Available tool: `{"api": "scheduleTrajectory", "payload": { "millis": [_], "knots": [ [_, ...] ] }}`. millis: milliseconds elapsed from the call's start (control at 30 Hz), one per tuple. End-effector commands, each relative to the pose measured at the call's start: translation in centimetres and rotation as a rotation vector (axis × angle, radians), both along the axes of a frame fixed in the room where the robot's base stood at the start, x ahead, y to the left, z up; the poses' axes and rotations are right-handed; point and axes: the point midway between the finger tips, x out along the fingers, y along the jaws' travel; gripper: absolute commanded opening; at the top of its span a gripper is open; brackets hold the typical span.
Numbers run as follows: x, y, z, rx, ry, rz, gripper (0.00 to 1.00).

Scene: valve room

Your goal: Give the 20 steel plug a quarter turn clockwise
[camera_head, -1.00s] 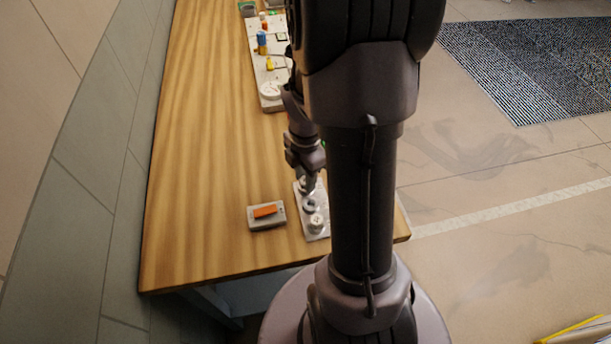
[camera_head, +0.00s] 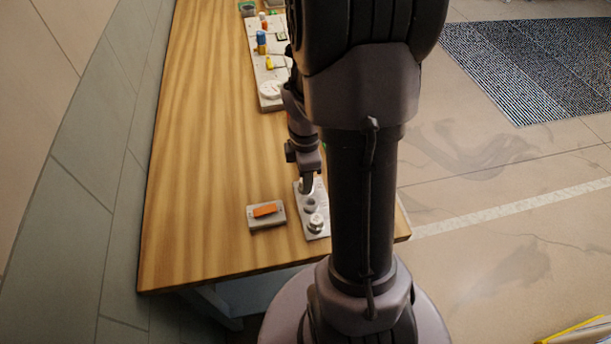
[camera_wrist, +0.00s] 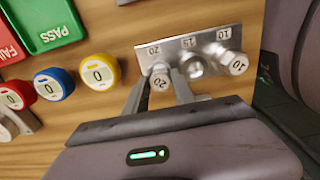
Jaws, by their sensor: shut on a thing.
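The 20 steel plug (camera_wrist: 160,79) sits in a steel plate (camera_wrist: 172,48) in the wrist view, below the "20" mark. Its round end, marked 20, shows between my two fingers. My gripper (camera_wrist: 160,90) is shut on this plug, one finger on each side. A 15 fitting (camera_wrist: 193,66) and a 10 plug (camera_wrist: 237,64) stand beside it on the same plate. In the head view my gripper (camera_head: 307,186) points down at the far end of the plate (camera_head: 318,234); there the 20 plug is hidden or too small to tell.
A grey block with an orange bar (camera_head: 266,211) lies left of the plate. A board with coloured parts (camera_head: 268,104) lies farther back. Yellow (camera_wrist: 99,72), blue (camera_wrist: 53,84) and red (camera_wrist: 14,95) knobs and a green PASS tray (camera_wrist: 45,25) show in the wrist view. The wooden bench is clear on the left.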

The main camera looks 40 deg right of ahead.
Motion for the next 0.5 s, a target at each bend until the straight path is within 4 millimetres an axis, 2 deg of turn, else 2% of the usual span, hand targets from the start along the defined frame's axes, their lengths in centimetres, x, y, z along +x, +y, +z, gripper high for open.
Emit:
{"api": "scheduleTrajectory", "payload": {
  "millis": [367,500],
  "knots": [
    [-0.12,0.09,-0.19,0.003,0.004,0.002,0.0],
    [-0.06,0.05,-0.34,0.002,0.003,-0.186,0.0]
  ]
}}
